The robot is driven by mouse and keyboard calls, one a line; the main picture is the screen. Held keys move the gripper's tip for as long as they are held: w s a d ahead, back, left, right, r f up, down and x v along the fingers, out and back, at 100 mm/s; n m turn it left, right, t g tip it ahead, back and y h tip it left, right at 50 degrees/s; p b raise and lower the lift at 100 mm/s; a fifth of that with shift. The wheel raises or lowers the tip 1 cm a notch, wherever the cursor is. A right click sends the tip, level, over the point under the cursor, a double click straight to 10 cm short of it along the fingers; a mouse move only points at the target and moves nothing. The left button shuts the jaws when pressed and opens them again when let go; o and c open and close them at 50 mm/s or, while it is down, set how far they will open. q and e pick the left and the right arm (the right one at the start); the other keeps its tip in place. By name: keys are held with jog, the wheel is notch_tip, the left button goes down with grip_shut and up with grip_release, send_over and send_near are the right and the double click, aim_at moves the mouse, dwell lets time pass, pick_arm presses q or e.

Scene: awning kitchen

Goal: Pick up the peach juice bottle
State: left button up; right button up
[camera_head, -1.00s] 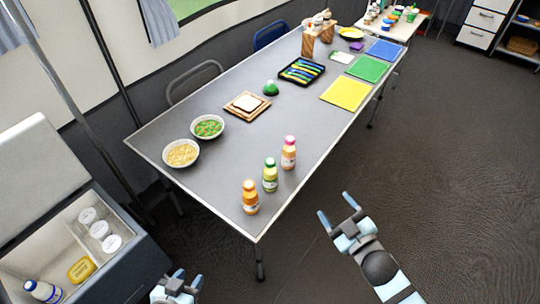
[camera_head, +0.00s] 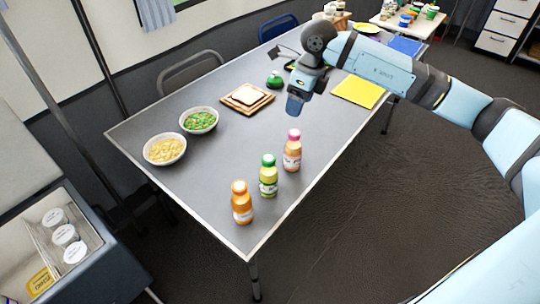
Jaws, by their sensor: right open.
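Three juice bottles stand upright in a row near the table's front corner. One has a pink cap and peach-coloured body (camera_head: 292,152) and looks like the peach juice bottle; its label is too small to read. Beside it are a green-capped bottle (camera_head: 268,178) and an orange-capped bottle (camera_head: 242,204). My right gripper (camera_head: 294,106) hangs over the table with its fingers down, behind and above the pink-capped bottle, apart from it. It is open and holds nothing that I can see. My left gripper is out of view.
Two bowls, pasta (camera_head: 164,149) and green salad (camera_head: 199,120), stand at the table's left. Bread on a board (camera_head: 247,97) and a green-topped item (camera_head: 275,80) lie further back. A cool box (camera_head: 92,262) is at lower left.

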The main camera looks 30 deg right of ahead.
aim_at(295, 132)
jog(key=shift+h, duration=0.5)
jog(key=f, duration=0.4)
jog(key=w+f, duration=0.1)
jog(key=f, duration=0.8)
jog(key=shift+w+d+b, duration=0.25)
jog(key=shift+w+b, duration=0.15)
jog(key=shift+r, duration=0.1)
grip_shut()
jog(key=shift+r, duration=0.1)
